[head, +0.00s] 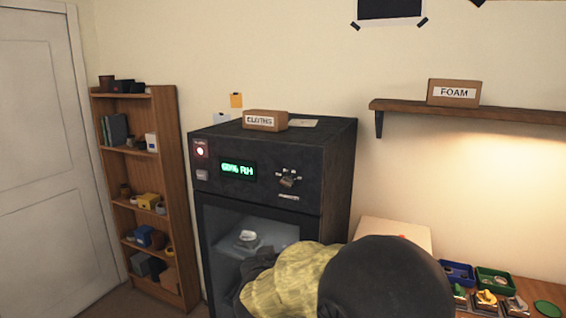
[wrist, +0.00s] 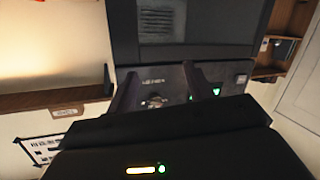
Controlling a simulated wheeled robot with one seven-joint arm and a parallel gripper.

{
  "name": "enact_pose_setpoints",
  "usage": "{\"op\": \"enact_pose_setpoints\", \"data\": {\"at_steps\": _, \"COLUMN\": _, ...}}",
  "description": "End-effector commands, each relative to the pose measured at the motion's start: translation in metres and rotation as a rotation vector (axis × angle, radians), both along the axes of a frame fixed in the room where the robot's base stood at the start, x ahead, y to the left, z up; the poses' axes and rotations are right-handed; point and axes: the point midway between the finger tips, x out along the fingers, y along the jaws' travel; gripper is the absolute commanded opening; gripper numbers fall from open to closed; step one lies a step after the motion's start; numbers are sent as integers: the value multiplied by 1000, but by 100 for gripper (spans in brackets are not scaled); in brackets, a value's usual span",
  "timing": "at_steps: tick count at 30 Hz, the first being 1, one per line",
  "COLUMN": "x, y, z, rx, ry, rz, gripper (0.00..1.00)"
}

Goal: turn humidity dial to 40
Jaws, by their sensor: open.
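The humidity dial (head: 289,179) is a small metallic knob on the upper front panel of a dark cabinet (head: 335,165). Left of it, a green display (head: 238,170) appears to read 60% RH. In the wrist view, the dial (wrist: 155,101) shows between the two fingers of my gripper (wrist: 159,69), with the lit display (wrist: 207,92) to the right. My gripper is open and empty. I cannot tell how far the fingertips are from the panel. In the head view, my arm fills the lower centre and the fingers cannot be made out.
A cloths box (head: 265,120) sits on the cabinet top. The cabinet's glass door (head: 225,235) is below the panel, with a pale object inside. A wall shelf (head: 470,112) holds a foam box (head: 454,92). A bookcase (head: 175,200) stands left; colored trays (head: 493,279) lie at lower right.

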Motion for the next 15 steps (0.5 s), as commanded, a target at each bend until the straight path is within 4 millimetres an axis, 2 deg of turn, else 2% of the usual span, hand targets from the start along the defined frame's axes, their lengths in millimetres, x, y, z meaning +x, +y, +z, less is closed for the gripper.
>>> {"op": "enact_pose_setpoints", "data": {"at_steps": 1, "x": -1, "y": 12, "z": 33, "rx": -19, "ry": -33, "rz": -23, "gripper": 52}}
{"op": "enact_pose_setpoints", "data": {"at_steps": 6, "x": -12, "y": 36, "z": 90, "rx": -99, "ry": -123, "rz": -143, "gripper": 52}}
{"op": "enact_pose_setpoints", "data": {"at_steps": 10, "x": -24, "y": 47, "z": 116, "rx": -153, "ry": -154, "rz": -226, "gripper": 52}}
{"op": "enact_pose_setpoints", "data": {"at_steps": 15, "x": -33, "y": 51, "z": 123, "rx": -184, "ry": -165, "rz": -273, "gripper": 52}}
